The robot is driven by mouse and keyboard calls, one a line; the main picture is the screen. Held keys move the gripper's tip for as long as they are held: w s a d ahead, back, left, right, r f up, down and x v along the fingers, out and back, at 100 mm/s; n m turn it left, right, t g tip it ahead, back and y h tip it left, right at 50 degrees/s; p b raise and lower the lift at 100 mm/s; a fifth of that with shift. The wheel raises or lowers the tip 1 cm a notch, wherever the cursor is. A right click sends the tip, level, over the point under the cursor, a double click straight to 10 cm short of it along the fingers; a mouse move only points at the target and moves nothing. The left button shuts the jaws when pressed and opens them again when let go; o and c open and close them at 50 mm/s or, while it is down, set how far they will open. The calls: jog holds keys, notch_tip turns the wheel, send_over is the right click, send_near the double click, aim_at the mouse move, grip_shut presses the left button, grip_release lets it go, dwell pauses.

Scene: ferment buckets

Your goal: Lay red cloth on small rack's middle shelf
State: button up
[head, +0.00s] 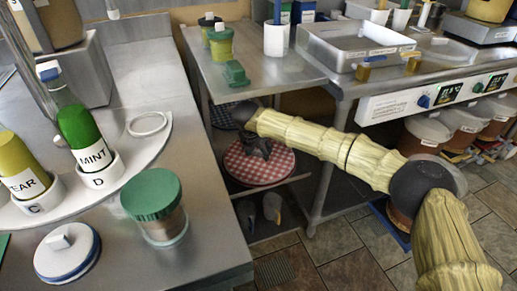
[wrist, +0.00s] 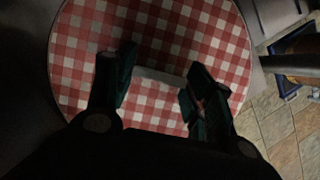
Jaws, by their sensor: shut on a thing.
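The red cloth (head: 268,174) is a round red-and-white checked piece in the small rack under the steel top. It looks flat, at the level of the middle shelf (head: 282,183); whether it rests fully on the shelf cannot be told. My gripper (head: 257,150) reaches in from the right and is at the cloth's far part. In the wrist view the cloth (wrist: 160,35) fills most of the picture, and my gripper's dark green fingers (wrist: 158,78) are shut on a pale strip at the cloth. The cloth's near edge in that view is hidden by my gripper.
A blue checked round piece (head: 223,116) lies farther back in the rack. The rack's top (head: 222,80) holds green-lidded jars and a white cup. Dark objects (head: 271,207) stand below the cloth. A counter with bottles (head: 84,133) is at the left.

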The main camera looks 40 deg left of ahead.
jog(key=shift+f, duration=0.4)
jog(key=shift+f, duration=0.15)
jog(key=o, duration=1)
jog(key=shift+o, duration=0.2)
jog(key=shift+r, duration=0.35)
jog(key=shift+s+d+r+p, duration=0.15)
jog(key=shift+s+r+p, duration=0.15)
jog(key=shift+s+r, duration=0.3)
jog(key=shift+s+d+r+p, duration=0.15)
jog(key=shift+s+r+p, duration=0.15)
jog(key=shift+s+r, duration=0.25)
jog(key=p, duration=0.1)
send_over(246, 177)
jog(key=s, duration=0.2)
jog(key=shift+s+d, duration=0.1)
jog(key=shift+d, duration=0.2)
